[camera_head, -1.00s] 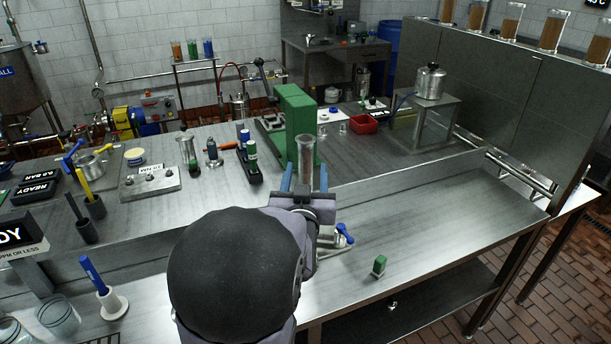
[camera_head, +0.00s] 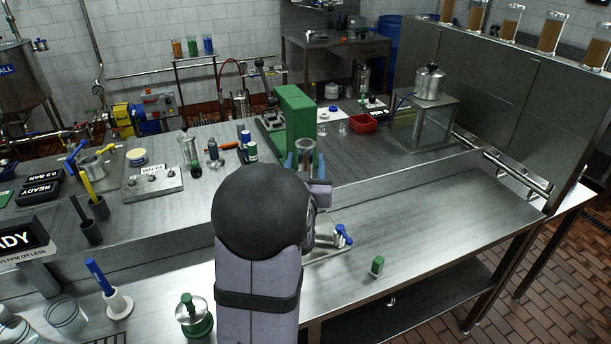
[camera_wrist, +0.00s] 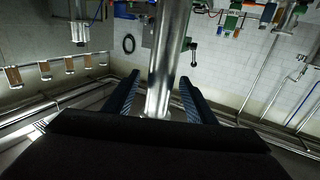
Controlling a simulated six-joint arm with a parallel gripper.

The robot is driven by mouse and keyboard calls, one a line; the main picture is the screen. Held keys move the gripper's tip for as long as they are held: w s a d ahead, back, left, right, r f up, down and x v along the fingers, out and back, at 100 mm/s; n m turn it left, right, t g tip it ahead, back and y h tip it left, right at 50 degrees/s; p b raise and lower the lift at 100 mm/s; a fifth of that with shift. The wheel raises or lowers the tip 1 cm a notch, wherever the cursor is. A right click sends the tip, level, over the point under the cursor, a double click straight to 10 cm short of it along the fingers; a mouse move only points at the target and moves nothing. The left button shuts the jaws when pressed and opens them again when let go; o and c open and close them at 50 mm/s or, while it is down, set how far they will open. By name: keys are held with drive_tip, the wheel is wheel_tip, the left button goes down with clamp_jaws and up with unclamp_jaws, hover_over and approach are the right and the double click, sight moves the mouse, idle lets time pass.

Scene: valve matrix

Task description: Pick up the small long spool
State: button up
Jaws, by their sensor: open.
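A shiny metal cylinder (camera_head: 305,146), which looks like the long spool though I cannot be sure, stands upright in front of a green block (camera_head: 294,112). In the wrist view the cylinder (camera_wrist: 168,60) rises between the two dark blue fingers. My gripper (camera_head: 306,166) is open, with one finger on each side of the cylinder. I cannot tell whether either finger touches it. The lower part of the cylinder is hidden by my arm in the head view and ends near the palm in the wrist view.
A steel plate with a blue-handled valve (camera_head: 342,234) and a small green block (camera_head: 377,265) lie on the lower bench. A green-based jar (camera_head: 195,315) is beside my arm. Dark and green bottles (camera_head: 248,147) stand left of the green block. The lower bench's right side is clear.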

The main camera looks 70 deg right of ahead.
drive_tip(key=shift+w+d, duration=0.1)
drive_tip(key=shift+d, duration=0.2)
clamp_jaws()
drive_tip(key=shift+r, duration=0.1)
